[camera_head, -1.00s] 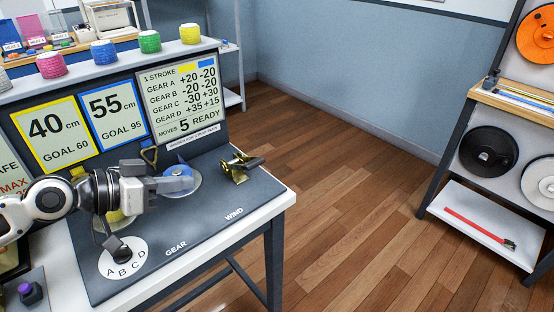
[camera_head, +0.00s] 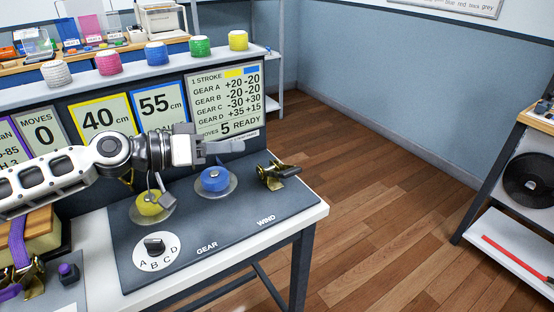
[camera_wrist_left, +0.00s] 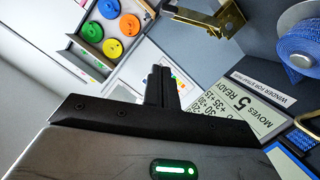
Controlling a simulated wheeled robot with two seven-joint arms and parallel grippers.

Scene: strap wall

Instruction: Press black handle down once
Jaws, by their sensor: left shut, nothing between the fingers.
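The black handle (camera_head: 289,171) sits on a brass ratchet (camera_head: 273,177) at the right end of the dark panel, above the printed word WIND. My left gripper (camera_head: 238,147) is shut and empty, up and to the left of the handle in the head view, apart from it. In the left wrist view the shut fingers (camera_wrist_left: 160,78) point up toward the middle, and the brass ratchet (camera_wrist_left: 214,18) shows at the top, partly cut off. My right gripper is not in view.
A blue spool (camera_head: 214,180) and a yellow spool (camera_head: 149,203) stand on the panel (camera_head: 215,215). A gear dial (camera_head: 156,252) marked A to D is at the front left. The upright scoreboard (camera_head: 226,100) behind reads 5 READY.

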